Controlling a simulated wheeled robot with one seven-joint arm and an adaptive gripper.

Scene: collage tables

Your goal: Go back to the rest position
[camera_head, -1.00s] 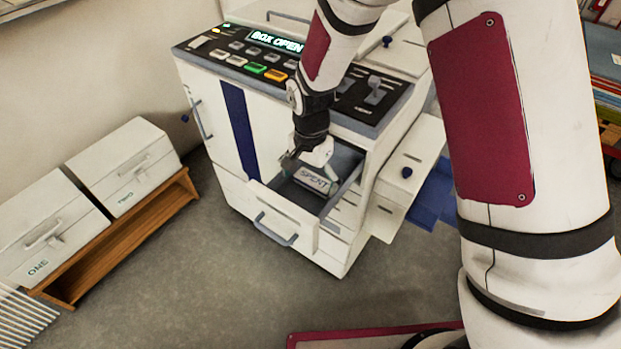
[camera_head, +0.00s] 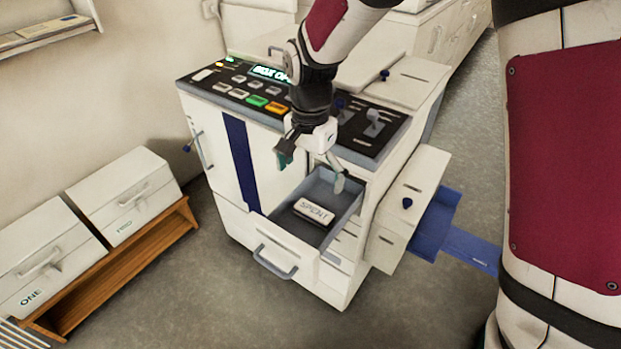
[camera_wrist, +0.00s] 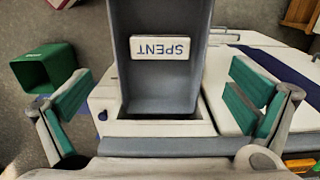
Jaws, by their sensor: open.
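My gripper (camera_head: 312,170) is open and empty, above the back part of an open drawer (camera_head: 284,244) in the white machine. In the wrist view my gripper (camera_wrist: 160,115) shows its green-padded fingers spread wide on either side of the drawer. A white block marked SPENT (camera_head: 314,211) lies flat on the drawer floor, apart from the fingers. It also shows in the wrist view, upside down (camera_wrist: 160,47).
The white machine (camera_head: 180,110) has a button panel (camera_head: 225,88) and a lit display, partly hidden by my arm. Two white boxes (camera_head: 45,250) stand on a wooden rack (camera_head: 110,275) at left. A blue tray (camera_head: 436,226) juts out at right. A green bin (camera_wrist: 45,68) stands on the floor.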

